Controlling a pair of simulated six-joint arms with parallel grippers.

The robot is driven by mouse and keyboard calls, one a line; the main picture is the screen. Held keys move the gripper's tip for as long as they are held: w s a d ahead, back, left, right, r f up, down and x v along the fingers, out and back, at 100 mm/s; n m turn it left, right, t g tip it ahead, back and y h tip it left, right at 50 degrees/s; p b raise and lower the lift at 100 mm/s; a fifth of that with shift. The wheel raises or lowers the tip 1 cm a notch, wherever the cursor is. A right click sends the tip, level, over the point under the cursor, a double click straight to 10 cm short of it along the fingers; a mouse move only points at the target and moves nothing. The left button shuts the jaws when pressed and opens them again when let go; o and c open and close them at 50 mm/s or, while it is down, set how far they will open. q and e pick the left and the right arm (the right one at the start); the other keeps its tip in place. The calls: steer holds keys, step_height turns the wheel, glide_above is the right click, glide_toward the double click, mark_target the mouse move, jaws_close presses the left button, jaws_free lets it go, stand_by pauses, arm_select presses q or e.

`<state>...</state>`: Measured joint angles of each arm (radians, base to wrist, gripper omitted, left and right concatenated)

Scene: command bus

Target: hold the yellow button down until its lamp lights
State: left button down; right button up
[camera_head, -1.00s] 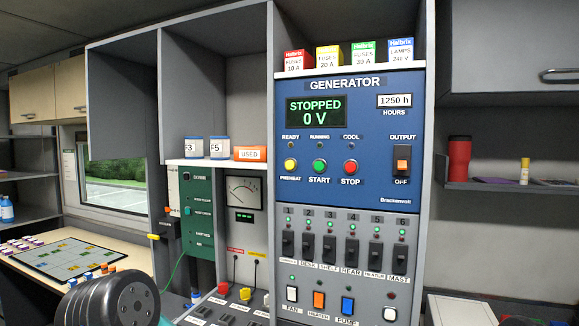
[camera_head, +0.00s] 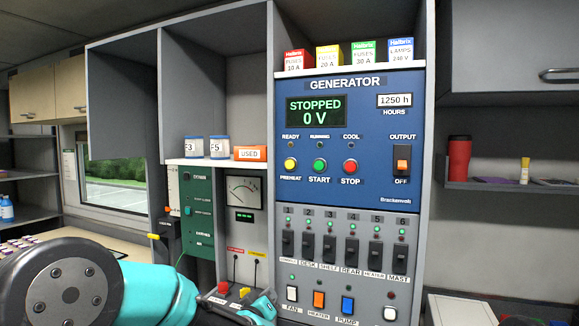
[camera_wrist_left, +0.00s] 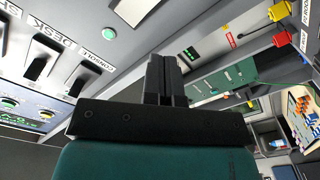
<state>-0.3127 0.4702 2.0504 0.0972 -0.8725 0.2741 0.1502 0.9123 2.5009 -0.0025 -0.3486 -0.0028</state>
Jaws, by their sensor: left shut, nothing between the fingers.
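The yellow button (camera_head: 290,163), labelled PREHEAT, is on the left of the blue generator panel (camera_head: 350,190) in the head view. The small READY lamp (camera_head: 291,144) above it looks dark. My left gripper (camera_head: 262,304) is low in the head view, below and left of the button and well apart from it. In the left wrist view its dark fingers (camera_wrist_left: 164,72) are together with nothing between them. My right gripper is not in view.
The green START button (camera_head: 320,165) and red STOP button (camera_head: 350,166) sit close to the right of the yellow one. Below is a row of black breaker switches (camera_head: 330,248). A shelf edge (camera_head: 215,163) with boxes juts out at left.

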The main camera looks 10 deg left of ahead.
arm_select(q)
step_height(320, 180, up, 18)
steer(key=s+d+n+t, duration=0.2)
steer(key=t, duration=0.3)
steer(key=n+t+y, duration=0.3)
steer(key=n+t, duration=0.2)
glide_toward(290, 164)
steer(key=s+a+r, duration=0.4)
steer(key=s+r, duration=0.2)
steer(key=r, duration=0.1)
steer(key=shift+w+d, duration=0.1)
steer(key=shift+w, duration=0.1)
steer(key=shift+w+d+f, duration=0.1)
steer(key=shift+w+d, duration=0.3)
steer(key=shift+w, duration=1)
steer(key=shift+w+d+r, duration=0.1)
steer(key=shift+w+d, duration=0.3)
steer(key=shift+w, duration=1.05)
steer(key=shift+w+d+f, duration=0.1)
steer(key=shift+w+d, duration=0.3)
steer(key=shift+w, duration=1)
steer(key=shift+w, duration=0.1)
steer(key=shift+w+d, duration=0.1)
steer(key=shift+w, duration=0.2)
steer(key=shift+w+d, duration=0.1)
steer(key=shift+w, duration=0.25)
